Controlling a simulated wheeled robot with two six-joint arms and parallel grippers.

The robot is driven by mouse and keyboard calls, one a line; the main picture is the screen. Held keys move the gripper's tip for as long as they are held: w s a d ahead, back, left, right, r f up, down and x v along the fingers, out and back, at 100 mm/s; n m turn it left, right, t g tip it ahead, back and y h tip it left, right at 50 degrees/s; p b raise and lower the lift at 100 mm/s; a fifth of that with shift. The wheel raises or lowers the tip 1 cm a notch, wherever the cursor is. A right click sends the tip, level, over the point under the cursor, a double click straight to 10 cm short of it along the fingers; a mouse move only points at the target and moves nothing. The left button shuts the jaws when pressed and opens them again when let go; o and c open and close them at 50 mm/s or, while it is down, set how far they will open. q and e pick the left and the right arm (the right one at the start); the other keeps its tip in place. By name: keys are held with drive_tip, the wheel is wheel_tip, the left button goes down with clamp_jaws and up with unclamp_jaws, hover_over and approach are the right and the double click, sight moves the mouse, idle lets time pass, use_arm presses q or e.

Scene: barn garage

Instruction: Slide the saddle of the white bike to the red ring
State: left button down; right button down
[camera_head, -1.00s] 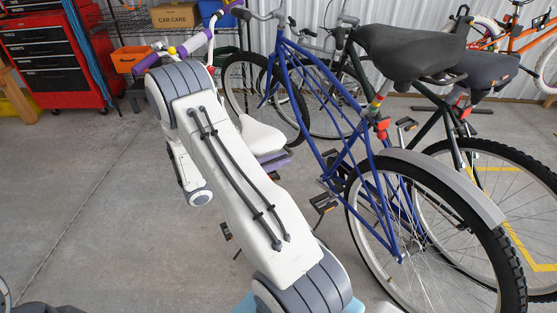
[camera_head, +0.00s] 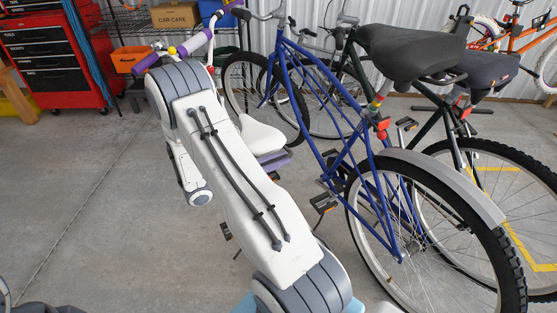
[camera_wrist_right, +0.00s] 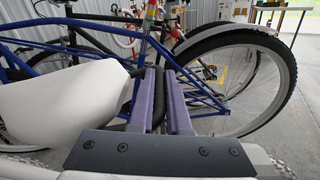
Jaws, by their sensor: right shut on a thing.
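The white bike's saddle (camera_head: 262,136) shows past my right arm in the camera_head view; it also fills the left of the camera_wrist_right view (camera_wrist_right: 65,100). My right gripper (camera_wrist_right: 160,75) has two purple fingers close together beside the saddle. It is shut on the saddle, though the exact point of grip is hard to see. In the camera_head view, purple finger parts (camera_head: 276,160) show just below the saddle. The white bike's purple handlebar grips (camera_head: 196,43) stick out above my arm. My arm covers most of its frame and seat post; I cannot make out its red ring. My left gripper is out of view.
A blue bike (camera_head: 310,130) stands close on the right, its dark saddle (camera_head: 410,50) above coloured rings (camera_head: 379,112). Another dark-saddled bike (camera_head: 485,70) stands beyond it. A red tool chest (camera_head: 50,60) and a shelf stand at the back left. The left floor is clear.

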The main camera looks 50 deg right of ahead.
drive_tip(key=f, duration=0.1)
drive_tip(key=f+b, duration=0.1)
drive_tip(key=f, duration=0.1)
drive_tip(key=shift+w+d, duration=0.2)
drive_tip(key=shift+w, duration=0.2)
drive_tip(key=c, duration=0.9)
unclamp_jaws()
drive_tip(key=shift+r, duration=0.1)
drive_tip(key=v, duration=1)
drive_tip(key=shift+w+a+p, duration=0.1)
drive_tip(key=shift+a+p, duration=0.2)
drive_tip(key=shift+p, duration=0.05)
